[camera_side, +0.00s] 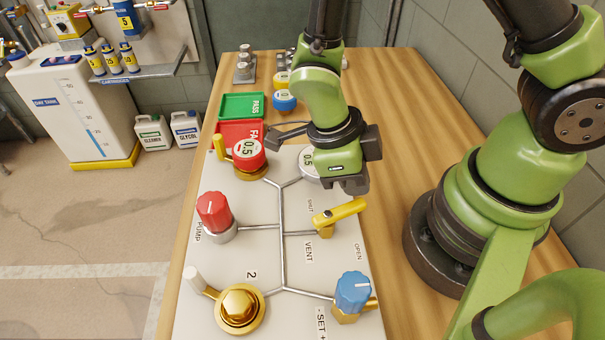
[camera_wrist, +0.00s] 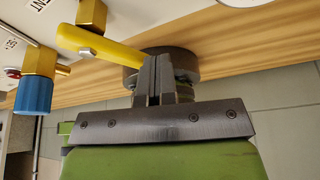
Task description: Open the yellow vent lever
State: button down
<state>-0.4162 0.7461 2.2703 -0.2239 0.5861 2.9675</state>
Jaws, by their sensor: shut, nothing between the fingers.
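The yellow vent lever (camera_side: 340,213) sits on a brass body on the white panel, beside the VENT label (camera_side: 309,252). Its handle points to the right, between the SHUT label (camera_side: 310,207) and the OPEN label (camera_side: 358,252). My gripper (camera_side: 350,188) is shut and empty, just behind the handle's free end in the side view. In the wrist view the handle (camera_wrist: 98,44) runs in from the upper left, and its end lies right by my shut fingers (camera_wrist: 152,72). I cannot tell whether they touch.
A blue knob (camera_side: 353,292) stands at the panel's front right. A red knob (camera_side: 213,211) and a brass valve (camera_side: 240,308) are at left. A gauge (camera_side: 308,160) is close behind my gripper. Bare wooden bench (camera_side: 400,200) lies right of the panel.

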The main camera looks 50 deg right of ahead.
jog(key=shift+s+m+y, duration=0.3)
jog(key=shift+s+m, duration=0.05)
jog(key=shift+m, duration=0.35)
jog(key=shift+s+a, duration=0.15)
jog(key=shift+s, duration=0.3)
jog(key=shift+w+d, duration=0.25)
jog(key=shift+w, duration=0.15)
jog(key=shift+w+d, duration=0.95)
jog(key=shift+w, duration=0.15)
jog(key=w+d+r, duration=0.2)
jog(key=w+r, duration=0.1)
jog(key=r, duration=0.6)
jog(key=shift+d+r, duration=0.15)
jog(key=shift+d, duration=0.15)
